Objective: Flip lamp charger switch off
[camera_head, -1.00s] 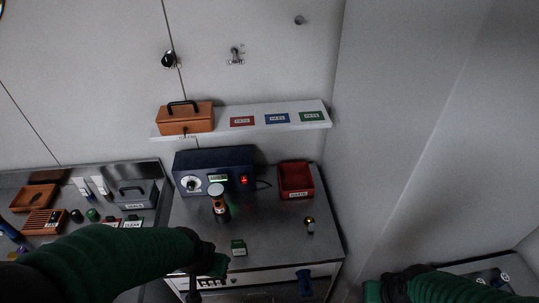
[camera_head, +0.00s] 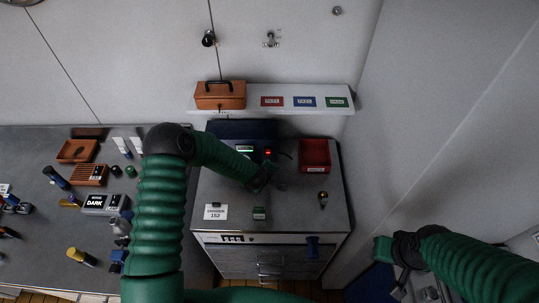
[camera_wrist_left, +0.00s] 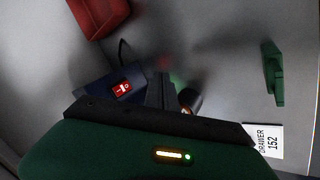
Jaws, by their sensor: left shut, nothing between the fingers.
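The lamp charger (camera_head: 242,128) is a dark blue box at the back of the steel worktop, under the shelf. Its lit red rocker switch (camera_head: 268,153) shows right of a green display (camera_head: 245,148). In the left wrist view the red switch (camera_wrist_left: 122,88) faces me on the charger's dark blue front. My left gripper (camera_head: 272,184) is shut and empty, in front of the charger and apart from the switch. My arm hides the charger's dial and the lamp in the head view. My right gripper (camera_head: 388,254) is low at the right; its jaws are unclear.
A red bin (camera_head: 314,156) stands right of the charger; it also shows in the wrist view (camera_wrist_left: 98,15). A small bulb (camera_head: 323,198), a green block (camera_head: 260,213) and a "Drawer 152" card (camera_head: 215,212) lie on the worktop. A white shelf (camera_head: 290,92) overhangs the back.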

